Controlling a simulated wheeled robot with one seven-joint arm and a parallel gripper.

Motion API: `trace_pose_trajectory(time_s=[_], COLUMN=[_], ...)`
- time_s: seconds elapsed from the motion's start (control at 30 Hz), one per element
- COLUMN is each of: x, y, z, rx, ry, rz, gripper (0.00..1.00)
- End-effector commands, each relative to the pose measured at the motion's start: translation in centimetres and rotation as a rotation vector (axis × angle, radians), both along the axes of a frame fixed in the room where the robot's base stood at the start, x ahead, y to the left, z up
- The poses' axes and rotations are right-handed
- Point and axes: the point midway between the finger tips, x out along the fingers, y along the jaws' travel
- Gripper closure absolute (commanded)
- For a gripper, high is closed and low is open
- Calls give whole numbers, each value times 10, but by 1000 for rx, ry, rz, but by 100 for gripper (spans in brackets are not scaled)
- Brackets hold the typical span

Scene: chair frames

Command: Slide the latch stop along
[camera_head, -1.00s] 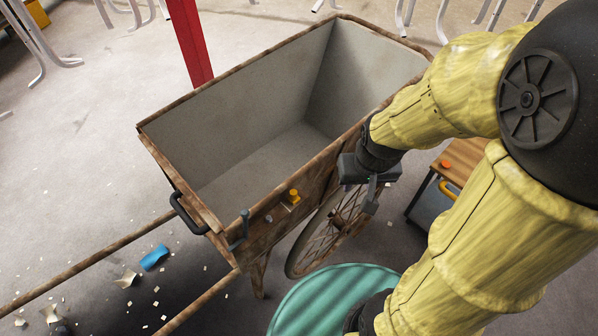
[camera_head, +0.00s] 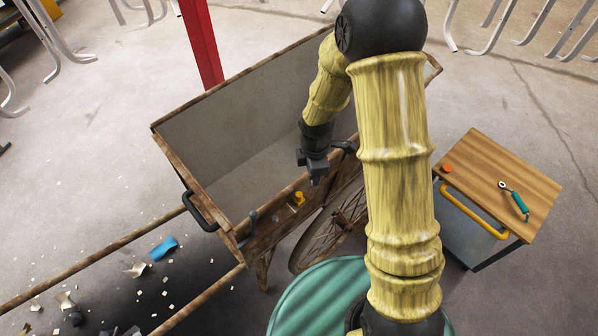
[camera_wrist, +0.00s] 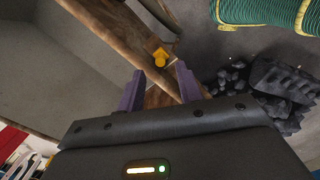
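A small yellow knob, likely the latch stop (camera_head: 299,198), sits on the brown side of the wooden cart (camera_head: 178,160) near its top edge. It also shows in the wrist view (camera_wrist: 160,57), just beyond the fingertips. My gripper (camera_head: 316,181) hangs above the cart's near rim, just up and right of the knob. In the wrist view its two purple fingers (camera_wrist: 160,70) are apart with nothing between them. I cannot tell whether they touch the knob.
A black handle (camera_head: 198,211) is on the cart's left end, and a spoked wheel (camera_head: 322,240) is below. A wooden-topped trolley (camera_head: 500,180) with a teal-handled tool stands right. A green ribbed drum top (camera_head: 305,300) is in front. Debris lies on the floor at left.

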Motion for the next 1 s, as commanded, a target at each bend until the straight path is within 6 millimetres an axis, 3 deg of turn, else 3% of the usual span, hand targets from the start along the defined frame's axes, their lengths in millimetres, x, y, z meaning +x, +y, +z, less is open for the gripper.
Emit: trace_pose_trajectory(time_s=[0.1, 0.3, 0.73, 1.0], x=[6, 10, 10, 10], y=[22, 39, 39, 38], z=[-23, -47, -52, -79], rx=[-9, -11, -11, -12], ry=[36, 54, 55, 55], rz=[288, 529, 538, 537], gripper=[65, 65, 65, 65])
